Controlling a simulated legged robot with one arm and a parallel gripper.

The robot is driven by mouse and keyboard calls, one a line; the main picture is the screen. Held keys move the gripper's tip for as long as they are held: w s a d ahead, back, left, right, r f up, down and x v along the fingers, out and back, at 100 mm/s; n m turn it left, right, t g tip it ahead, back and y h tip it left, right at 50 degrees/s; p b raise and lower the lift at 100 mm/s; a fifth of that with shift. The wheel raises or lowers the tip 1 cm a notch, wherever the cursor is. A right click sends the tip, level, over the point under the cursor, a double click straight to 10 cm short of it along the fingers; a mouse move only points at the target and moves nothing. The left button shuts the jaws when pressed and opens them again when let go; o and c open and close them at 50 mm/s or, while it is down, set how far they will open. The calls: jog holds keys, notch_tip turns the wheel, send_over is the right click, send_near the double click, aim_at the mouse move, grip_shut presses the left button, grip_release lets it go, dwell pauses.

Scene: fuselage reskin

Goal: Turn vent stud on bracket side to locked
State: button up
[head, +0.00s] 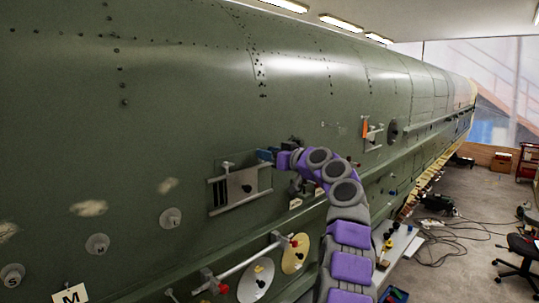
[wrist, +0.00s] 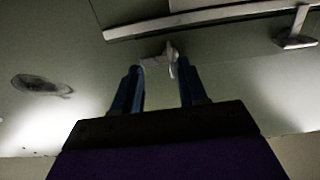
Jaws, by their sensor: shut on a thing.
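The vent (head: 222,195), a plate with bars across it, sits on the green fuselage side in the head view. One small T-shaped stud (head: 227,165) shows at its upper left edge. My gripper (head: 265,156) is at the upper right edge of the vent, hiding what is there. In the wrist view, a pale stud with a small handle (wrist: 168,54) stands between the two blue fingertips of my gripper (wrist: 160,72). My gripper is shut on this stud. I cannot tell the stud's exact turn angle.
A bar (wrist: 200,20) with an end foot (wrist: 297,40) runs beyond the stud in the wrist view. A bracket with an orange part (head: 366,128) is to the right on the fuselage. A long rail (head: 245,262) and round discs (head: 256,282) are below.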

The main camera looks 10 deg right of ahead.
jog(key=c, duration=0.3)
jog(key=shift+c, duration=0.2)
jog(key=shift+d+m, duration=0.1)
jog(key=shift+m, duration=0.2)
jog(key=m, duration=0.4)
jog(key=m+p, duration=0.1)
jog(key=m, duration=0.1)
jog(key=shift+w+d+f, duration=0.1)
jog(key=shift+d+f, duration=0.05)
jog(key=shift+f, duration=0.25)
jog(key=shift+f+m, duration=0.1)
jog(key=shift+m, duration=0.4)
jog(key=o, duration=1.1)
jog(key=shift+w+d, duration=0.1)
jog(key=shift+c, duration=0.2)
